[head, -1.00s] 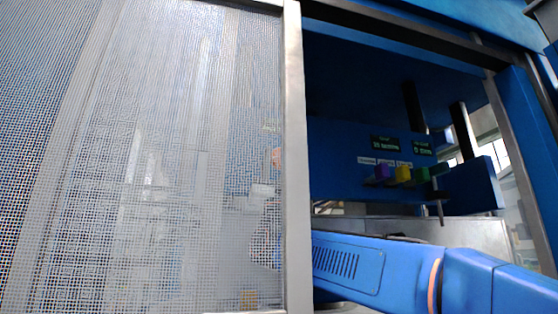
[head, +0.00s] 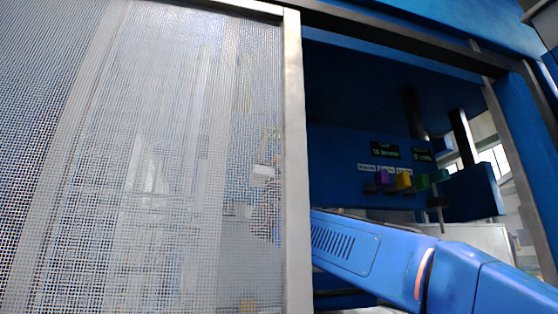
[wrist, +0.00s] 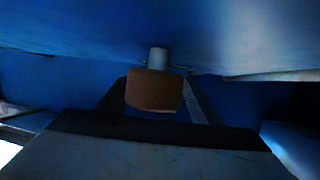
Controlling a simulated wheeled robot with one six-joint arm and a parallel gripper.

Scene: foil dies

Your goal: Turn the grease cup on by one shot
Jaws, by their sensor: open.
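In the wrist view, a brown cup-shaped cap (wrist: 154,91), likely the grease cup, hangs on a short grey stem below a blue surface. My gripper (wrist: 158,103) is open, with one dark finger on each side of the cap. I cannot tell whether either finger touches it. The cap's far side is hidden.
The mesh guard (head: 150,160) with its metal post (head: 293,160) covers the left of the head view. Purple (head: 382,178), yellow (head: 403,180) and green (head: 424,181) blocks sit on a blue beam (head: 335,165) with small dark displays.

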